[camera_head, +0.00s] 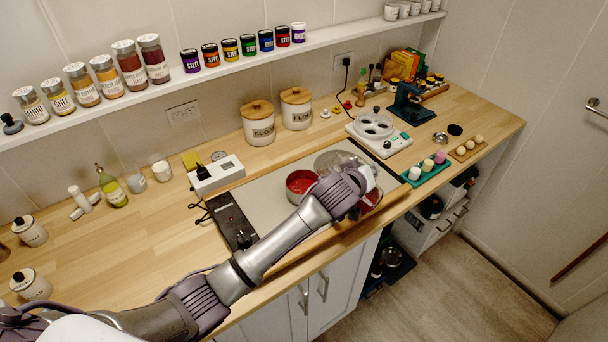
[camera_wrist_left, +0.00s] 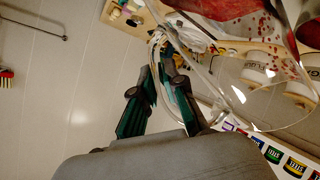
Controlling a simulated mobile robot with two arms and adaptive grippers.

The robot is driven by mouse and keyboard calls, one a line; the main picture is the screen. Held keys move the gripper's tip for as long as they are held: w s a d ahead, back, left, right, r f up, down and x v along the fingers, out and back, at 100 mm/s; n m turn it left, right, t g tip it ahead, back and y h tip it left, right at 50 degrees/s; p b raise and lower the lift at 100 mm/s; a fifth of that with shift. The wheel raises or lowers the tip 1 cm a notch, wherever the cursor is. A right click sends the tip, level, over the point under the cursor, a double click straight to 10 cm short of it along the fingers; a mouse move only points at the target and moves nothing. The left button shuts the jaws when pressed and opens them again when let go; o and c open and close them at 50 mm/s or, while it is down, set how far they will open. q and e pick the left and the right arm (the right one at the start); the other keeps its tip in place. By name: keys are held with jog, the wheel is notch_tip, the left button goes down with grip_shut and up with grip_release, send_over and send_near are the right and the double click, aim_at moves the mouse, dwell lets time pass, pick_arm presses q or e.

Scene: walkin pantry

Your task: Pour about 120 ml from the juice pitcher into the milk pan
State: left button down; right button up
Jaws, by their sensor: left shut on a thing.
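The milk pan (camera_head: 299,183) sits on the grey cooktop in the head view, with red showing inside it. My left gripper (camera_head: 362,186) is just right of the pan, above the cooktop's right end. It is shut on the juice pitcher (camera_head: 371,201), which is mostly hidden behind the gripper in the head view. In the left wrist view the clear pitcher (camera_wrist_left: 240,95) looks tilted, with red juice near its upper part and red drops on its wall. The green fingers (camera_wrist_left: 162,50) close at its handle. A falling stream is not visible. My right gripper is not in view.
A black control panel (camera_head: 236,222) lies left of the cooktop. The sugar (camera_head: 258,124) and flour (camera_head: 296,108) canisters stand behind it. A white scale-like appliance (camera_head: 378,132) and a green tray (camera_head: 425,173) are to the right.

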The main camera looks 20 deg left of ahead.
aim_at(381, 194)
pick_arm(q)
jog(key=shift+r, duration=0.2)
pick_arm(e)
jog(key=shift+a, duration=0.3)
pick_arm(q)
jog(key=shift+a, duration=0.1)
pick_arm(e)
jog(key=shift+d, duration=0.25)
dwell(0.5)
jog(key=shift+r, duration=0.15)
